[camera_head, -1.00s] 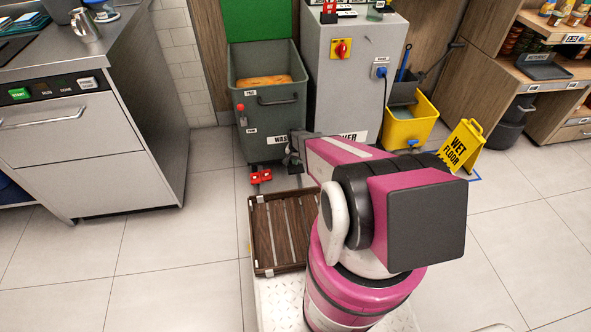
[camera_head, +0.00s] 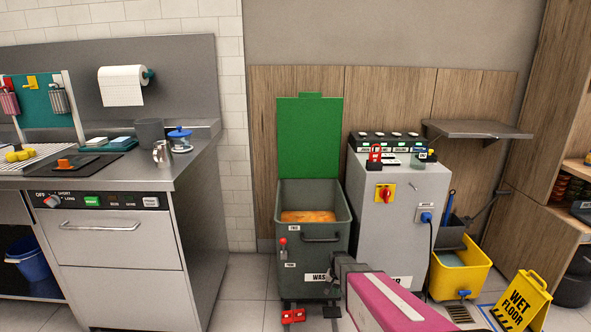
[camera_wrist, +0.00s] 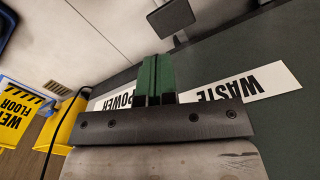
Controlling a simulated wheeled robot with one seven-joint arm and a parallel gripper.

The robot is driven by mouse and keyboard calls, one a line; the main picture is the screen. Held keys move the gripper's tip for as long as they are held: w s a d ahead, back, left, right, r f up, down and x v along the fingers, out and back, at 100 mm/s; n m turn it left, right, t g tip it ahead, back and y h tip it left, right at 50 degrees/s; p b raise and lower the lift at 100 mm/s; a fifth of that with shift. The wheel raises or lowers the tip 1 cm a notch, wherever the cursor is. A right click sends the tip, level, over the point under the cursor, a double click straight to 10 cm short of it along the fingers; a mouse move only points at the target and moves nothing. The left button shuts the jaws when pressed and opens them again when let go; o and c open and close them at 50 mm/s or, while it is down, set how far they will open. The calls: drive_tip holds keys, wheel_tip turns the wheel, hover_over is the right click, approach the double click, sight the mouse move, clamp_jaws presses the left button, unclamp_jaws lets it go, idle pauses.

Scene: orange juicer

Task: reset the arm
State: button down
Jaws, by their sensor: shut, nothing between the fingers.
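My gripper shows in the wrist view (camera_wrist: 157,72) with its two green fingers together, shut and empty. In the head view my pink arm comes in from the bottom and ends near the front of the grey waste bin (camera_head: 297,218); the fingertips are hard to make out there. In the wrist view the bin's WASTE label (camera_wrist: 240,84) lies just beyond the fingers. I cannot tell whether the fingers touch the bin.
The bin's green lid (camera_head: 310,138) stands open, with orange stuff inside. A grey power cabinet (camera_head: 390,200) stands right of it. Further right are a yellow mop bucket (camera_head: 460,272) and a wet floor sign (camera_head: 522,303). A steel counter (camera_head: 125,240) stands left.

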drive_tip(key=s+r+n, duration=0.2)
drive_tip(key=s+r, duration=0.6)
drive_tip(key=r, duration=0.4)
drive_tip(key=s+r+n, duration=0.2)
drive_tip(key=s+r, duration=0.6)
drive_tip(key=r, duration=0.3)
drive_tip(key=shift+s+r, duration=0.35)
drive_tip(key=shift+r, duration=0.05)
